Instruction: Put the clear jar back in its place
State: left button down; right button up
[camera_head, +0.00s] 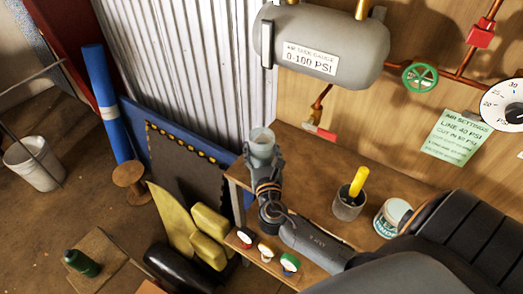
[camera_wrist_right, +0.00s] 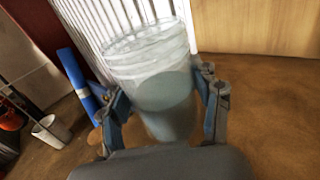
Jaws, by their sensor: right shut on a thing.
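The clear jar (camera_head: 262,148) is a see-through, greyish-green container at the left back end of the wooden bench. My right gripper (camera_head: 264,170) is shut around it, and the jar stands upright or nearly so. In the right wrist view the jar (camera_wrist_right: 155,85) sits between the two fingers of the gripper (camera_wrist_right: 163,105), with its open rim toward the top. Whether its base touches the bench top cannot be told. My left gripper is not in view.
The wooden bench (camera_head: 315,150) has bare room right of the jar. A grey cup with a yellow handle (camera_head: 350,203) and a white tub (camera_head: 391,217) stand further right. Small coloured-topped items (camera_head: 265,250) line the front edge. A grey tank (camera_head: 320,45) hangs above.

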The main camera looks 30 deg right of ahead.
jog(key=shift+f, duration=0.25)
jog(key=shift+f, duration=0.2)
jog(key=o, duration=1.2)
